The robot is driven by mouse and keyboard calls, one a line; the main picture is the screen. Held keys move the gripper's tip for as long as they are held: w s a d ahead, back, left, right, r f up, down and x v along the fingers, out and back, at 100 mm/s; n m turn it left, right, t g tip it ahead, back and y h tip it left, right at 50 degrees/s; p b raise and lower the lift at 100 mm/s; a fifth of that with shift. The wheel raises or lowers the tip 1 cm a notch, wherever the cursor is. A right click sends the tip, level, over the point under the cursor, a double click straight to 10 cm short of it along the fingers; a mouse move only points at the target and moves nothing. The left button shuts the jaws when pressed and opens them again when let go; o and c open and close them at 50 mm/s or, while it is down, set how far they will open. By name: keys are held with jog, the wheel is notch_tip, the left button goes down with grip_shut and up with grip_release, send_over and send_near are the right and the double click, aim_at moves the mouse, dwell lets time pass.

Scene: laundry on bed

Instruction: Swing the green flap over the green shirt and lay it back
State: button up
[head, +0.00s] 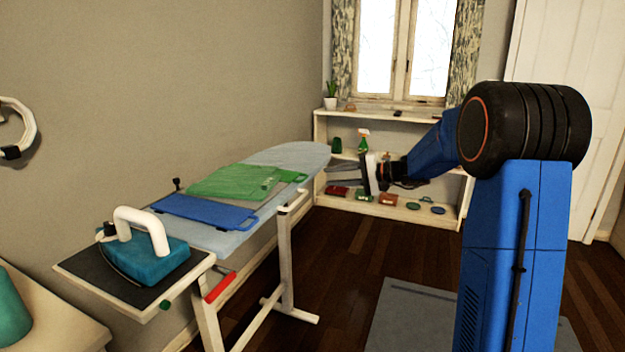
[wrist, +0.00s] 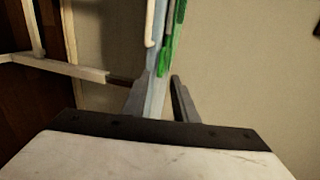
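The green shirt (head: 225,182) and the green flap (head: 290,176) lie on the pale blue ironing board (head: 290,156); the flap's handle end points right. The two greens blend, so I cannot tell exactly where one ends. Green edges also show in the wrist view (wrist: 167,55), near the board seen edge-on (wrist: 156,55). My gripper (head: 328,174) is open and empty, beside the board's right side, with its fingers pointing left. In the wrist view, the gap between the fingertips (wrist: 160,80) faces the board; I see no contact with the flap.
A blue flap (head: 205,212) with a handle lies nearer on the board. A teal iron (head: 150,255) stands on the dark rest at the near end. A red handle (head: 220,287) sits below the board. A white shelf (head: 405,207) with small items stands behind.

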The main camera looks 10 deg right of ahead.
aim_at(306, 178)
jog(key=x, duration=0.8)
grip_shut()
dwell(1.4)
